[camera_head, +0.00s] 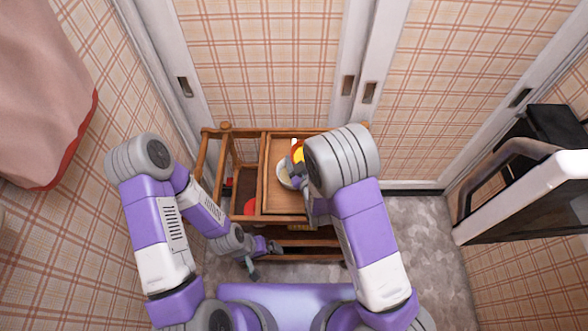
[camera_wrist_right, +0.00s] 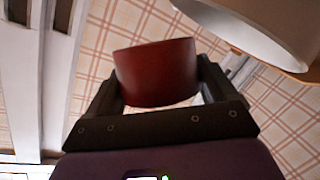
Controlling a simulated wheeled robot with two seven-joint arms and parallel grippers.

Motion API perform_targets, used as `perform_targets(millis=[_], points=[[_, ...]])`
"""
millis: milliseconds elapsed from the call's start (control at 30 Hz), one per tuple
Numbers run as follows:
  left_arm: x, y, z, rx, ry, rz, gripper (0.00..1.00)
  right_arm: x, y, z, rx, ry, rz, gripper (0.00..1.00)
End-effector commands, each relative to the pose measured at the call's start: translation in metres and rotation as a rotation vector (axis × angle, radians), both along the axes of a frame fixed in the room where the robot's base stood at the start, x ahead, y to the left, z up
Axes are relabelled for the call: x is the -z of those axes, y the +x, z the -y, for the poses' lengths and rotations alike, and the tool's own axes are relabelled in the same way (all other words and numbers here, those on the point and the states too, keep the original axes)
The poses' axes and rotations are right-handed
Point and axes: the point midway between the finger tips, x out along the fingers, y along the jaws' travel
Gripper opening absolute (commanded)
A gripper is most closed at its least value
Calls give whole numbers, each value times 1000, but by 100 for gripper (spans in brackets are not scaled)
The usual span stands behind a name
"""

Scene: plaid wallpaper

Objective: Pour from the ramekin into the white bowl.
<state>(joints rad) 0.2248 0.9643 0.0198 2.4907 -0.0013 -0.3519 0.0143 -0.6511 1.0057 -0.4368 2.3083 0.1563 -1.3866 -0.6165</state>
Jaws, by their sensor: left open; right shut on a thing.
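The red ramekin (camera_wrist_right: 155,72) is between the fingers of my right gripper (camera_wrist_right: 157,84), which is shut on it. In the head view the ramekin (camera_head: 298,150) shows an orange-red edge and yellow inside, partly hidden by my right arm. The white bowl (camera_head: 283,177) is on the wooden cart's tray, just below the ramekin in the picture and partly covered. It also shows at the upper right of the right wrist view (camera_wrist_right: 262,25), apart from the ramekin. The ramekin's exact tilt is unclear. My left gripper (camera_head: 264,259) is open and empty in front of the cart.
The wooden cart (camera_head: 263,180) stands against the wall by white-framed panels. A red object (camera_head: 250,207) is in its left section. Grey floor (camera_head: 425,235) is clear right of the cart.

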Motion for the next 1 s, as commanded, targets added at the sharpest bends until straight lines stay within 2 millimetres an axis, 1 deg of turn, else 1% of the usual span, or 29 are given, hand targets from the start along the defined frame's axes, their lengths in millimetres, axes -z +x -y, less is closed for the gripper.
perform_targets(millis=[433,767,1000], points=[[11,0,0,0,0,0,100,12,-4,-7,-1,-125,81,49],[9,0,0,0,0,0,100,5,-6,-10,0,-246,161,49],[8,0,0,0,0,0,100,-10,-8,-13,0,-347,226,49]])
